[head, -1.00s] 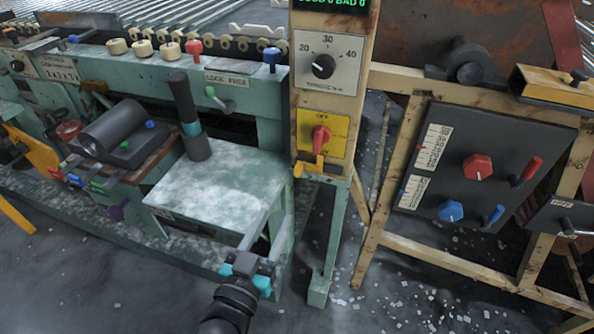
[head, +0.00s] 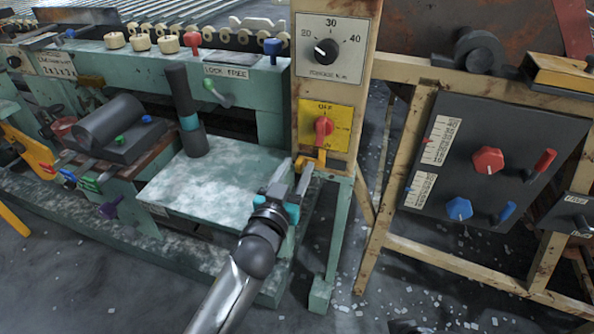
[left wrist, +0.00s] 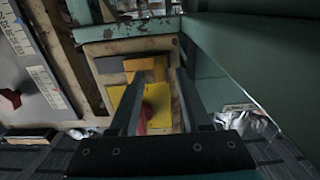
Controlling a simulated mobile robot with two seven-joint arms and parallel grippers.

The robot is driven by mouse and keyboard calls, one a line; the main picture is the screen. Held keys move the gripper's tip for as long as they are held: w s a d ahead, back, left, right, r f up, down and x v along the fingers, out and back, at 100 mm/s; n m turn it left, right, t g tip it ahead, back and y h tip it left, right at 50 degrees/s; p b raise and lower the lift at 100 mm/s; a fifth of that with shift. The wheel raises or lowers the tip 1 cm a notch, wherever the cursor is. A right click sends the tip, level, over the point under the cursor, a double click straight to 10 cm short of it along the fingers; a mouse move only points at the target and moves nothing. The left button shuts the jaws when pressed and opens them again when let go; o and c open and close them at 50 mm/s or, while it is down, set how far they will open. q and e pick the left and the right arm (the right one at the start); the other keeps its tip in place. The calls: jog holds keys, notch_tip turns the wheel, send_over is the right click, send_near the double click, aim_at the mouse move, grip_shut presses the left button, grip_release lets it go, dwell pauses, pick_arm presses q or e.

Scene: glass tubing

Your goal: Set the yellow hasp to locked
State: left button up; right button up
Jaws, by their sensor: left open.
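The yellow hasp (head: 313,160) sits low on the cream post, just under the yellow plate (head: 342,115) with its red knob (head: 323,126). In the left wrist view the hasp (left wrist: 147,65) is an orange-yellow block between and beyond the fingertips, beside the yellow plate (left wrist: 158,97). I cannot tell whether the hasp is locked. My left gripper (head: 293,178) is open and empty, its fingers pointing up at the hasp from below and slightly left. It also frames the hasp in the left wrist view (left wrist: 161,76). My right gripper is not in view.
The green table (head: 205,185) lies left of my left gripper. A dial (head: 320,50) is higher on the post. A dark panel (head: 485,140) with red and blue knobs stands at the right. The floor between the frames is open, strewn with small pale bits.

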pick_arm(q)
jog(key=shift+w+d, duration=0.15)
jog(key=shift+w, duration=0.25)
grip_shut()
dwell(1.3)
